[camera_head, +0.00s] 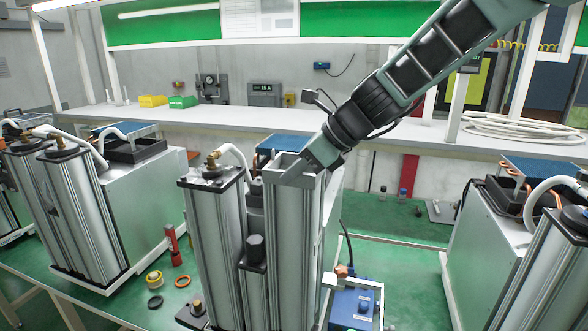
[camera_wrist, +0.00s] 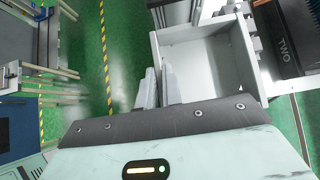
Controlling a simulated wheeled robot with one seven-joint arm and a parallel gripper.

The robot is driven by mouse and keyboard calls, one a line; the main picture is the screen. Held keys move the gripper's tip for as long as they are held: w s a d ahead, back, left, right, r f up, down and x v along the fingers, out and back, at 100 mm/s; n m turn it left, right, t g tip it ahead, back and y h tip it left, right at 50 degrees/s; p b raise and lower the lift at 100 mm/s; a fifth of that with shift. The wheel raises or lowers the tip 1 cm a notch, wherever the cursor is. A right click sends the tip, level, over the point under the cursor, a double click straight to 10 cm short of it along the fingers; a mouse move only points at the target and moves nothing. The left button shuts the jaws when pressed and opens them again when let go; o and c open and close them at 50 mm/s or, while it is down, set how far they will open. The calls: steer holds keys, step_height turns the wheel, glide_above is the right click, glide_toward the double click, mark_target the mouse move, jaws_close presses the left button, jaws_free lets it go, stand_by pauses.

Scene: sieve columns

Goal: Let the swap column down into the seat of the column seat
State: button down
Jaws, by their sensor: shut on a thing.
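The swap column (camera_head: 292,240) is a tall silver ribbed column with an open square top. It stands upright beside a capped silver column (camera_head: 212,230). My gripper (camera_head: 305,172) is at its top rim. In the wrist view my gripper's fingers (camera_wrist: 158,92) are shut on one wall of the open square top (camera_wrist: 205,65), with that wall between them. The lower end of the swap column runs out of the head view at the bottom. The column seat is not clearly visible, so I cannot tell whether the column is in it.
A narrow bracket with a black knob (camera_head: 255,249) stands between the two columns. A blue box (camera_head: 354,303) is close on the right. Orange ring (camera_head: 183,282), black ring (camera_head: 155,301) and a red cylinder (camera_head: 172,244) lie or stand on the green bench at left. Other column units flank both sides.

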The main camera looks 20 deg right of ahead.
mark_target(294, 203)
steer(key=shift+f+b, duration=1)
steer(key=shift+f, duration=0.35)
steer(key=shift+f+b, duration=1.55)
steer(key=shift+f, duration=0.5)
stand_by(1.3)
steer(key=c, duration=1.5)
jaws_free()
steer(key=shift+f, duration=0.15)
steer(key=b+v, duration=0.2)
steer(key=v, duration=1.5)
steer(key=shift+s+d, duration=0.15)
steer(key=shift+s, duration=0.05)
